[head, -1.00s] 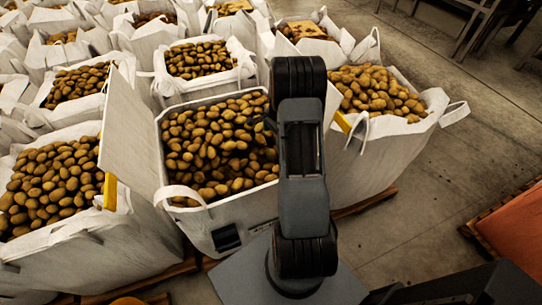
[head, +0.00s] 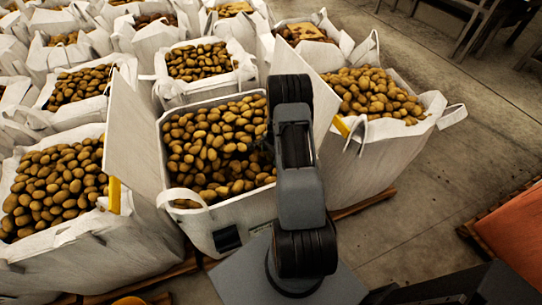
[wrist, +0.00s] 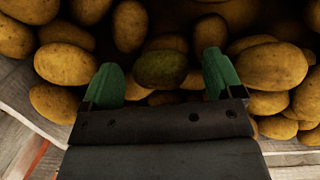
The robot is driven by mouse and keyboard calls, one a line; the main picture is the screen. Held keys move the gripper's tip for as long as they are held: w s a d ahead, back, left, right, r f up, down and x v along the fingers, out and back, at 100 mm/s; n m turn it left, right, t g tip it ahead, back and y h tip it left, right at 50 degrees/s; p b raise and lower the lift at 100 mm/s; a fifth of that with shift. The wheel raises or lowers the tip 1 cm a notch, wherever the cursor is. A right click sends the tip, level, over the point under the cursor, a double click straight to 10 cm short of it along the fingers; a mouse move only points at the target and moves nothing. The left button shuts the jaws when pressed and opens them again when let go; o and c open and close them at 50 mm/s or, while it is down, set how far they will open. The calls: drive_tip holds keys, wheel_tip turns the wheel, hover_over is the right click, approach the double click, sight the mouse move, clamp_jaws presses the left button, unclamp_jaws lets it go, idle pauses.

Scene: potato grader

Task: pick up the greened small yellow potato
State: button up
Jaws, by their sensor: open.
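The greened small yellow potato (wrist: 161,69) lies in the wrist view among other potatoes, darker and greener than those around it. My gripper (wrist: 162,82) is open, with its two green fingers apart on the left and right of this potato. The potato sits between and slightly beyond the fingertips; I cannot tell how far below them it is. In the head view my arm hides the gripper, and I cannot pick out the greened potato there. The middle white bag (head: 215,227) full of potatoes stands under my arm.
Other potatoes crowd close around the fingers, such as one at right (wrist: 270,66) and one at left (wrist: 65,63). A tall white panel (head: 133,140) stands left of the middle bag. More filled bags stand left, behind and at right (head: 360,165). Open floor (head: 430,190) lies to the right.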

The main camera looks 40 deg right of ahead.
drive_tip(key=shift+c, duration=0.2)
drive_tip(key=c, duration=1)
drive_tip(key=shift+o, duration=0.2)
